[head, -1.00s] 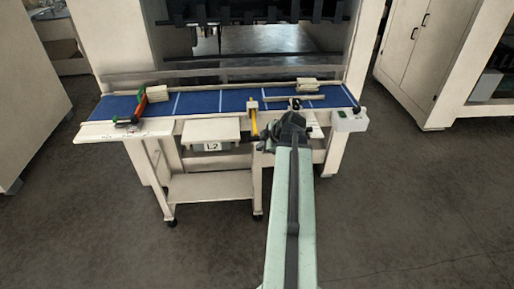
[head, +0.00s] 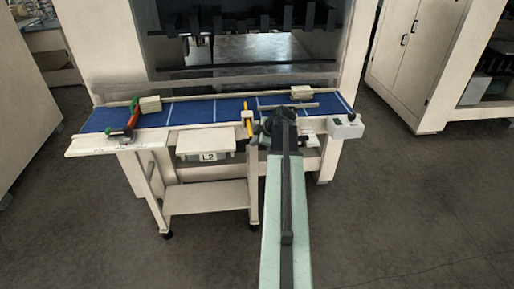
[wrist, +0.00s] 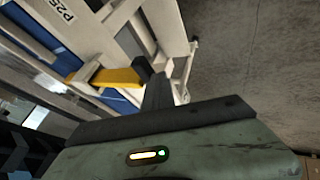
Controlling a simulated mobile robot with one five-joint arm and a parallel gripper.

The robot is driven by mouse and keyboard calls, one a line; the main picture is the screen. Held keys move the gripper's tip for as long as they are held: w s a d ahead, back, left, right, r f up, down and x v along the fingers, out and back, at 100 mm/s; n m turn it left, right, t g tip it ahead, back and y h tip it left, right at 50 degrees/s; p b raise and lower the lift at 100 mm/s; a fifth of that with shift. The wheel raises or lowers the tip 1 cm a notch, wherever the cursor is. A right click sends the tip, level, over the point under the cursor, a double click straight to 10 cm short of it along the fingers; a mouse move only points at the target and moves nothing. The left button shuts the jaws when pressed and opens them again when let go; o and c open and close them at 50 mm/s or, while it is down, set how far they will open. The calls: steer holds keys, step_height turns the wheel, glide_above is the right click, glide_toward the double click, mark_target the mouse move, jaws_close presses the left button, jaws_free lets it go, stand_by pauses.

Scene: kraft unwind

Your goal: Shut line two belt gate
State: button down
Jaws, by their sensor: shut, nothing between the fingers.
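A narrow yellow gate bar (head: 249,127) stands at the front edge of the blue belt (head: 190,112), above the frame right of the L2 label (head: 209,156). A cream block (head: 247,116) sits around its upper part, and its yellow tip shows above the belt. My gripper (head: 262,127) is just right of the bar, shut and empty. In the wrist view the yellow bar (wrist: 116,77) runs to the dark fingertips (wrist: 143,70), which are at its end. They look very close or touching; contact is unclear. My gripper partly hides the belt's front edge.
A red and green lever (head: 131,117) and a cream block (head: 150,104) are at the belt's left end. Another cream block (head: 301,92) and a control box (head: 346,128) are at the right. A low shelf (head: 206,197) stands below. The floor at right is clear.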

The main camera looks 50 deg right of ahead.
mark_target(248, 122)
steer(key=w+d, duration=0.8)
steer(key=w, duration=0.1)
steer(key=shift+w, duration=0.15)
steer(key=shift+r, duration=0.15)
